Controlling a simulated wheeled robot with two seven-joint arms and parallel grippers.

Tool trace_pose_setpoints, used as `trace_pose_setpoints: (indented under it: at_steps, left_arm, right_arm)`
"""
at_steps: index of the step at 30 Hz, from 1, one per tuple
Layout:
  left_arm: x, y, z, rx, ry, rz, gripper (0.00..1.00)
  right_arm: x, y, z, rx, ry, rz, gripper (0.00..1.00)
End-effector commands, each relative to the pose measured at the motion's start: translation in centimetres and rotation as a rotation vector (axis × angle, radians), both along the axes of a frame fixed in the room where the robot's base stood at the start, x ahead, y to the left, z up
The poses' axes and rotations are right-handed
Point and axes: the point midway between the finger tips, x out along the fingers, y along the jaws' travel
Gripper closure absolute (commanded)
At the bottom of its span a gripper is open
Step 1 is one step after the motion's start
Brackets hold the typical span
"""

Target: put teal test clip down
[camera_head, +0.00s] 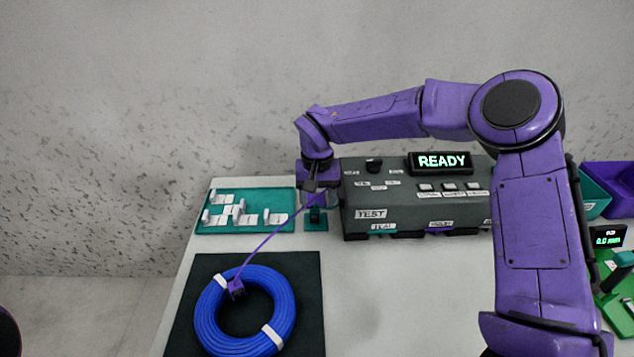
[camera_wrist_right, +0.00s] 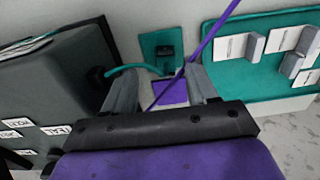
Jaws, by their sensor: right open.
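The teal lead (camera_wrist_right: 133,69) runs from the dark tester to the small teal plate (camera_head: 316,226), which also shows in the right wrist view (camera_wrist_right: 152,42). A small dark piece (camera_wrist_right: 165,50) sits on that plate; I cannot tell whether it is the teal clip or its holder. My right gripper (camera_head: 315,188) is open over the near side of the plate, its fingers apart in the right wrist view (camera_wrist_right: 165,85). A purple lead (camera_wrist_right: 205,45) crosses in front of the fingers. The purple clip (camera_head: 236,288) is on the blue cable coil (camera_head: 207,310). My left gripper is out of view.
The tester (camera_head: 415,205) with its READY display (camera_head: 440,162) stands right of the plate. A teal tray (camera_head: 225,226) of white pieces lies to the left. The coil rests on a black mat (camera_head: 310,275). Bare table (camera_head: 400,290) is at front centre.

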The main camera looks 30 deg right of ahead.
Motion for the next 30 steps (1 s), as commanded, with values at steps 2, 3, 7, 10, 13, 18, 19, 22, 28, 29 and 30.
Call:
trace_pose_setpoints:
  at_steps: [2,3,7,10,13,18,19,22,28,29,30]
  left_arm:
    - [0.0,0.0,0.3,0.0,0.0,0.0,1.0]
    - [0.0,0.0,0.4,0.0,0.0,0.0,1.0]
    - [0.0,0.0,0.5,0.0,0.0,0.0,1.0]
    - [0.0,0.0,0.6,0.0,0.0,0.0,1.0]
    - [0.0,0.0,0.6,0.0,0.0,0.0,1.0]
    - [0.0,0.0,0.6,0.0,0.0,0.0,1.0]
    - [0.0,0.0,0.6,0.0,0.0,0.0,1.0]
    - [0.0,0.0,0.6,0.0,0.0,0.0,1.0]
    - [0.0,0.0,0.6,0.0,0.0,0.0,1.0]
    - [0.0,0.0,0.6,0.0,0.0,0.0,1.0]
    - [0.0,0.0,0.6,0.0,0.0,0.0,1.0]
  right_arm:
    - [0.1,0.1,2.5,0.001,-0.006,0.001,0.42]
    - [0.2,0.1,3.6,0.001,-0.007,0.002,0.42]
    - [0.2,0.0,6.3,0.001,-0.007,0.001,0.42]
    - [0.2,0.0,7.5,0.001,-0.007,0.0,0.42]
    - [0.1,-0.1,8.0,0.001,-0.006,-0.001,0.42]
    - [0.1,-0.1,8.0,0.001,-0.007,-0.001,0.42]
    - [0.1,-0.1,8.1,0.001,-0.007,-0.001,0.42]
    - [0.1,-0.1,8.0,0.001,-0.007,-0.001,0.42]
    - [0.1,-0.1,8.0,0.001,-0.008,-0.001,0.42]
    - [0.1,-0.1,8.0,0.001,-0.008,-0.001,0.42]
    - [0.1,-0.1,8.0,0.001,-0.008,-0.001,0.42]
